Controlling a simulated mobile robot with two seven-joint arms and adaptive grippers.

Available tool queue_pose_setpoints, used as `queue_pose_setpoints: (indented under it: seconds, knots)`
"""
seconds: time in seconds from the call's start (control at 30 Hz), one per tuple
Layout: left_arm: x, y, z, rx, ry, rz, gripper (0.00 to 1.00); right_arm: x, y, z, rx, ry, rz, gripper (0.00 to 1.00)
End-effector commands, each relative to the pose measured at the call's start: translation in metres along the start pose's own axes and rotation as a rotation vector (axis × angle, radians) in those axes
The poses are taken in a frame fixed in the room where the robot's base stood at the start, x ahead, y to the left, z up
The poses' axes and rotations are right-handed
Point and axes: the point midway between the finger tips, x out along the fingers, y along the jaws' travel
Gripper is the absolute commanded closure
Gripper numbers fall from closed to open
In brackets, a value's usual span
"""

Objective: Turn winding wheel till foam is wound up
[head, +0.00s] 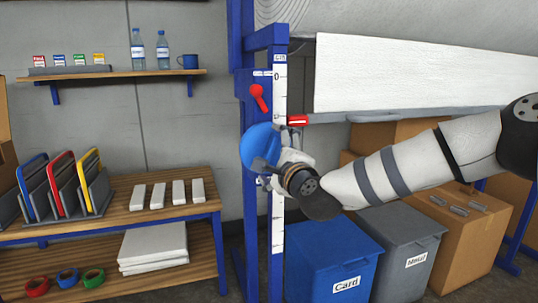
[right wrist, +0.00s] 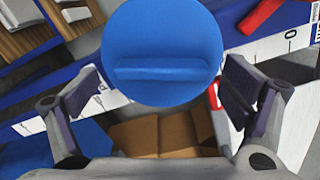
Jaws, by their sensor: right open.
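The winding wheel (head: 258,147) is a blue disc on the blue post of the rack. In the right wrist view the wheel (right wrist: 162,30) shows a raised straight grip bar lying almost level across its face. The white foam (head: 410,78) hangs as a broad sheet below a large pale roll (head: 400,15), its lower end near a grey bar. My right gripper (head: 277,155) is open at the wheel. In the right wrist view its fingers (right wrist: 158,88) stand apart on either side of the wheel's lower part, with no contact visible. My left gripper is out of view.
A red lever (head: 258,97) sits on the post above the wheel, beside a white cm scale (head: 280,90) with a red marker (head: 297,121). Blue Card bin (head: 325,255), grey Metal bin (head: 400,245) and cardboard boxes stand below. A wooden bench (head: 120,215) is left.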

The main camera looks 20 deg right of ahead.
Motion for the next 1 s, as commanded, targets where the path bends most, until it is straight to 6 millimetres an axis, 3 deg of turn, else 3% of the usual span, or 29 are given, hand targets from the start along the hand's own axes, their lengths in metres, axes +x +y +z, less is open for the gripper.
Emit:
queue_pose_setpoints:
  seconds: [0.13, 0.43, 0.6, 1.0]
  knots:
    - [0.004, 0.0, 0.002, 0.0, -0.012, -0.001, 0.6, 0.019, 0.001, 0.0, -0.001, 0.0, 0.0, 0.07]
    - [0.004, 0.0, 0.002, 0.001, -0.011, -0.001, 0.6, 0.024, -0.002, 0.001, 0.0, -0.002, -0.002, 0.07]
    - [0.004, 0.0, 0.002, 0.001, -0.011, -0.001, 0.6, 0.023, -0.002, 0.001, 0.0, -0.001, -0.002, 0.41]
    - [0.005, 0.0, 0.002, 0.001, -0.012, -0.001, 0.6, 0.024, -0.004, 0.001, 0.006, 0.0, -0.008, 0.45]
